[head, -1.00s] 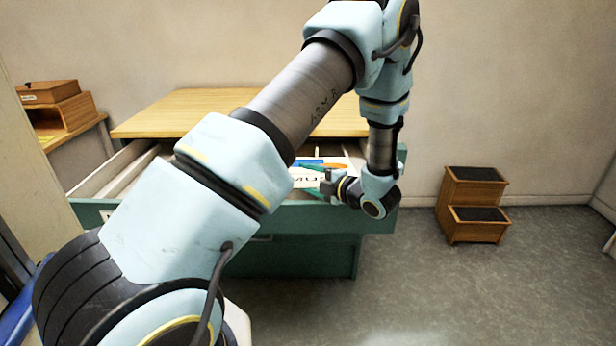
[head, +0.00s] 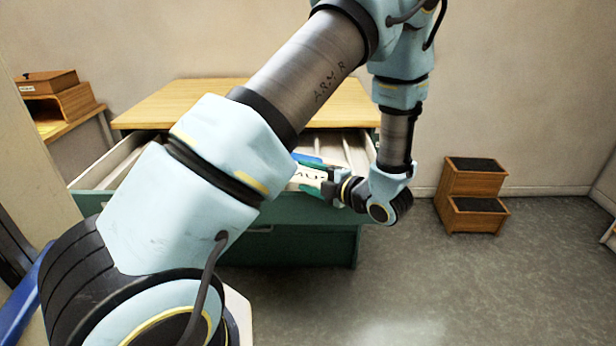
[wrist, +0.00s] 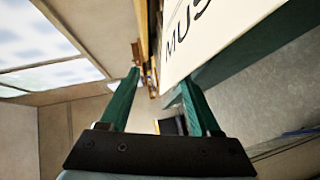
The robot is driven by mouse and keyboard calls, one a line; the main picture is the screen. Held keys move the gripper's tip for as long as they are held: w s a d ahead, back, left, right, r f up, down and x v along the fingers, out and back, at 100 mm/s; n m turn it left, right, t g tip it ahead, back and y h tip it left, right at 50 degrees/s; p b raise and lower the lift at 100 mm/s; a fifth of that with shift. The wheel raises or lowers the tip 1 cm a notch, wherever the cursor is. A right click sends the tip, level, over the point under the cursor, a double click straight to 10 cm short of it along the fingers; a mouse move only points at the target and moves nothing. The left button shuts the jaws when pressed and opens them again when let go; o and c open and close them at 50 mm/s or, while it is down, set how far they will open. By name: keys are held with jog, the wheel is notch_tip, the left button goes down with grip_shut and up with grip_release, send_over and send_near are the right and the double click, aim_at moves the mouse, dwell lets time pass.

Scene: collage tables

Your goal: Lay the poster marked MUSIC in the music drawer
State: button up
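The white poster (head: 308,174) shows only in part beside my forearm, with letters reading "MUS" and a blue area behind them. It is at the front of the open drawer (head: 115,172) of the green cabinet; I cannot tell whether it lies flat inside or rests on the front edge. The poster's lettered corner (wrist: 192,40) fills the upper middle of the wrist view. My gripper (head: 318,184) is at the poster's near right edge. In the wrist view its green fingers (wrist: 160,84) stand apart with a gap between them, the right one close to the poster's edge. The drawer's label is hidden.
The cabinet has a wooden top (head: 200,97). A wooden step stool (head: 470,195) stands on the floor at the right. A side table with a wooden box (head: 62,103) is at the left.

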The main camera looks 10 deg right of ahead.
notch_tip(320, 180, up, 6)
jog(key=s+p, duration=0.2)
jog(key=shift+s+a+f+p, duration=0.15)
jog(key=shift+s+a+p, duration=0.1)
jog(key=shift+s+p, duration=0.15)
jog(key=w+m+h, duration=0.2)
jog(key=w, duration=0.1)
jog(key=w+m+g+h, duration=0.1)
jog(key=w+m+h, duration=0.1)
jog(key=w, duration=0.1)
jog(key=shift+a, duration=0.2)
jog(key=m+h, duration=0.1)
jog(key=w+m+g+h, duration=0.1)
jog(key=shift+w+a+m+h, duration=0.2)
jog(key=shift+m+h, duration=0.1)
jog(key=shift+m, duration=0.1)
jog(key=m+h, duration=0.1)
jog(key=a+r+m+g+h, duration=0.1)
jog(key=m, duration=0.1)
jog(key=a+m+g, duration=0.1)
jog(key=m, duration=0.1)
jog(key=shift+s+r+h, duration=0.3)
jog(key=shift+s+h, duration=0.05)
jog(key=shift+h, duration=0.05)
jog(key=s+a+r+m+g, duration=0.2)
jog(key=s+a+m+g, duration=0.5)
jog(key=s+a+m, duration=0.5)
jog(key=s+a, duration=0.3)
jog(key=shift+a+r, duration=0.3)
jog(key=shift+r, duration=0.05)
